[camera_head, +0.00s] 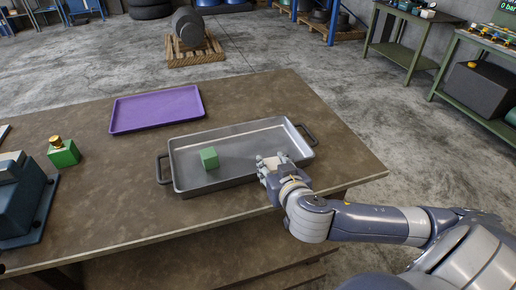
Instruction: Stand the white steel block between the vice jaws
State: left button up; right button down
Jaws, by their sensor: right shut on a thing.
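My right gripper (269,164) is at the front right part of the grey metal tray, low over its near side. It is shut on a small pale piece (273,161), likely the white steel block, mostly hidden by the fingers. I cannot tell whether the piece touches the tray floor. The dark blue vice (22,209) stands at the left edge of the table, cut off by the picture edge, with pale metal at its top. The gap between its jaws is not clear. My left gripper is not in view.
The grey tray (178,170) has side handles and holds a green cube (209,158). A purple tray (157,108) lies behind it. A green block with a brass knob (63,152) stands near the vice. The brown table (120,205) is clear between vice and grey tray.

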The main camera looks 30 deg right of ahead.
jog(key=shift+s+a+r, duration=0.1)
jog(key=shift+s+r, duration=0.05)
jog(key=shift+r, duration=0.1)
